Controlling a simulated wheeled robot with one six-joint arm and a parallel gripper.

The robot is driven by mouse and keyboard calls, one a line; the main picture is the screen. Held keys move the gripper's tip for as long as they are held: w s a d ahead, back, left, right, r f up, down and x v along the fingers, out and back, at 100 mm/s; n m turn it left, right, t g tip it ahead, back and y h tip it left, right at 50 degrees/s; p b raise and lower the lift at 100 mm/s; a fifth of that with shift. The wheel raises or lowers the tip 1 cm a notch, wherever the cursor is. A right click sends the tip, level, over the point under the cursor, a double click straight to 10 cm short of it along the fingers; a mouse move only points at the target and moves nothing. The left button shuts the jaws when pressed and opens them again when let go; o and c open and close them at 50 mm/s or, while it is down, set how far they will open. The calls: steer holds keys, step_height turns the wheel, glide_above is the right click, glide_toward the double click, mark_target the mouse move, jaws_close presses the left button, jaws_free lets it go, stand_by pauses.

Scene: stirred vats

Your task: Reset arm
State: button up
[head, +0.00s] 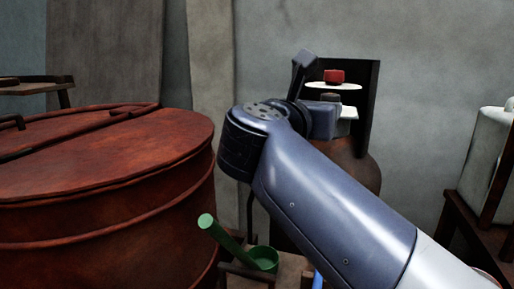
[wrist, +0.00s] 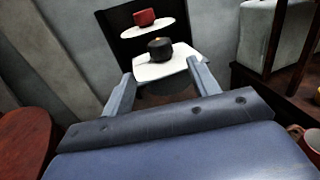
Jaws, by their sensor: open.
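My gripper (wrist: 160,68) is open, its two fingers spread apart in the wrist view. Beyond them, in line with the gap, a dark round pot-like object (wrist: 160,48) stands on a white plate (wrist: 184,64). I see nothing held between the fingers. In the head view my arm reaches from the lower right up to the middle and bends at a dark wrist joint. The gripper there is partly hidden by the wrist, in front of a dark upright panel (head: 371,85). The dark object (head: 331,97) shows just behind the gripper.
A red object (head: 334,76) sits on a higher white disc (head: 320,86). A large rusty lidded vat (head: 95,190) fills the left. A green ladle (head: 223,234) is low centre. A pale container (head: 487,150) stands right on a wooden stand (head: 463,210). A mug (wrist: 309,145) is at lower right.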

mark_target(330, 99)
steer(key=b+x, duration=0.1)
steer(key=x, duration=1)
steer(key=shift+f, duration=0.1)
steer(key=shift+s+n+t+y, duration=0.2)
steer(key=shift+n+t+y, duration=0.2)
steer(key=shift+n+y, duration=0.3)
steer(key=shift+n+t+y, duration=0.3)
steer(key=shift+n+y, duration=0.1)
steer(key=shift+y, duration=0.5)
steer(key=n+y+p, duration=0.1)
steer(key=p, duration=0.1)
steer(key=n+y+p, duration=0.1)
steer(key=y+p, duration=0.1)
steer(key=shift+w+r+t, duration=0.1)
steer(key=shift+r+t, duration=0.15)
steer(key=shift+t, duration=0.15)
steer(key=n+y+p, duration=0.4)
steer(key=y+p, duration=0.2)
steer(key=p, duration=1)
steer(key=n+y+p, duration=0.1)
steer(key=y+p, duration=0.1)
steer(key=p, duration=0.2)
steer(key=shift+f+n+g+y, duration=0.15)
steer(key=shift+n+g+y, duration=0.15)
steer(key=shift+g, duration=0.1)
steer(key=shift+a, duration=0.1)
